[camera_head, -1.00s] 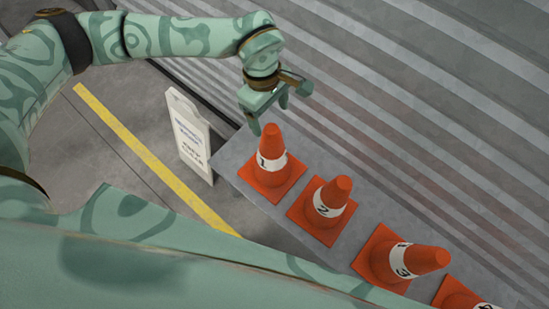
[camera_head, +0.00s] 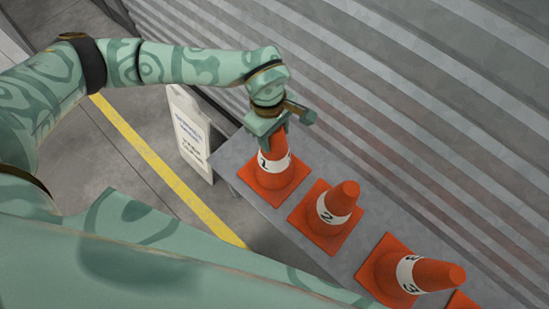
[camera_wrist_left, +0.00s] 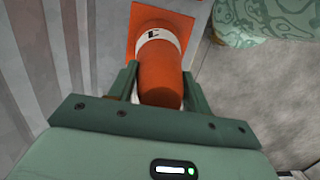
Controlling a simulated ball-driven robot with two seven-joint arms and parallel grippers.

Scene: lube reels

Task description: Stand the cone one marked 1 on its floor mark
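The cone marked 1 (camera_head: 273,178) is orange with a white numbered band and stands upright at the left end of a grey bench. In the left wrist view the cone (camera_wrist_left: 160,72) lies between the fingers. My left gripper (camera_head: 274,138) is over the cone's top, with one finger on either side. Its fingers (camera_wrist_left: 160,75) look open around the cone, with narrow gaps beside the tip; firm contact does not show. The cone's base still rests on the bench. My right gripper is not in view. I make out no numbered floor mark.
Cone 2 (camera_head: 329,216) stands close beside cone 1, then cone 3 (camera_head: 408,274) and part of another. The grey bench (camera_head: 236,160) runs along a corrugated wall (camera_head: 400,110). A white sign board (camera_head: 190,135) stands at its left end. A yellow line (camera_head: 150,158) crosses the floor.

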